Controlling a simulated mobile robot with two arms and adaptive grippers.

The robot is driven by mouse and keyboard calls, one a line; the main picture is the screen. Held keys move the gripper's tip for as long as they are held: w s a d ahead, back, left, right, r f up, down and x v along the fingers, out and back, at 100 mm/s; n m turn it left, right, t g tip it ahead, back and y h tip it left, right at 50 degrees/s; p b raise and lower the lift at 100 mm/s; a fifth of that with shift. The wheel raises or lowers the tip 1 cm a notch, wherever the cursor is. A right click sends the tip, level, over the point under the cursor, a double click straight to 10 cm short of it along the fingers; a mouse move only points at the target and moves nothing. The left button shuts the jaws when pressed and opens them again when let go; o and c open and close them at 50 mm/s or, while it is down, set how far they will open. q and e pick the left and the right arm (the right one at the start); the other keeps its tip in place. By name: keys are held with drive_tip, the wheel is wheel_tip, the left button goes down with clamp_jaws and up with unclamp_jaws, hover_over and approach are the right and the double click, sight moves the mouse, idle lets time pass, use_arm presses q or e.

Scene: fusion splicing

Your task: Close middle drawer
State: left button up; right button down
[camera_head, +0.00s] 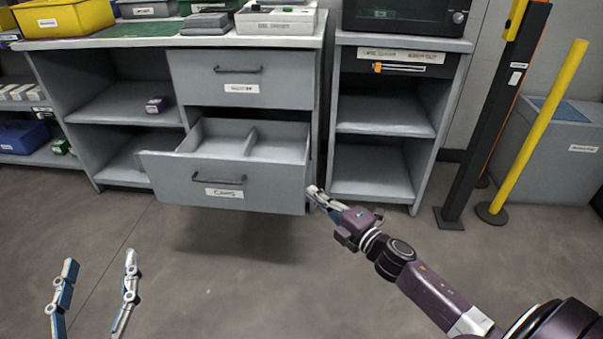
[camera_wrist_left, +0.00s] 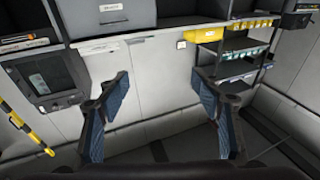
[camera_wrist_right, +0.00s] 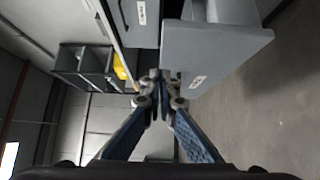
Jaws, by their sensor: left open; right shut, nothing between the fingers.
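The open drawer (camera_head: 228,195) is a grey one below a closed drawer (camera_head: 240,80) in the workbench. It is pulled well out, and its tray with a divider looks empty. Its front carries a dark bar handle and a white label. In the right wrist view the open drawer (camera_wrist_right: 222,52) juts out just right of the fingertips. My right gripper (camera_head: 316,192) is shut and empty at the right end of the drawer front; whether it touches cannot be told. My left gripper (camera_head: 100,261) is open and empty, low at the left, away from the drawer.
Open shelves flank the drawers; a small purple box (camera_head: 157,104) lies on the left one. A grey cabinet (camera_head: 386,120) stands to the right. A black post (camera_head: 493,115) and a yellow pole (camera_head: 533,130) stand further right. The floor (camera_head: 215,275) before the drawer is clear.

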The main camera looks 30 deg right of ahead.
drive_tip(key=b, duration=0.1)
approach(292, 164)
drive_tip(key=w+a, duration=0.2)
drive_tip(key=a, duration=0.2)
drive_tip(key=w+d, duration=0.1)
drive_tip(key=w+d+b, duration=0.1)
drive_tip(key=w, duration=0.1)
drive_tip(key=shift+w+d+f, duration=0.1)
drive_tip(key=shift+d+f, duration=0.05)
use_arm(q)
drive_tip(key=s+r+t+h, duration=0.1)
drive_tip(key=s+r+t, duration=0.2)
drive_tip(key=r, duration=0.3)
drive_tip(key=s+r+t+h, duration=0.1)
drive_tip(key=s+r+t, duration=0.2)
drive_tip(key=r, duration=0.3)
drive_tip(key=shift+s+r+t+h+b, duration=0.3)
drive_tip(key=shift+t+h, duration=0.1)
drive_tip(key=shift+t, duration=0.3)
use_arm(e)
drive_tip(key=shift+w+d, duration=0.2)
drive_tip(key=shift+w, duration=0.1)
drive_tip(key=shift+w, duration=0.1)
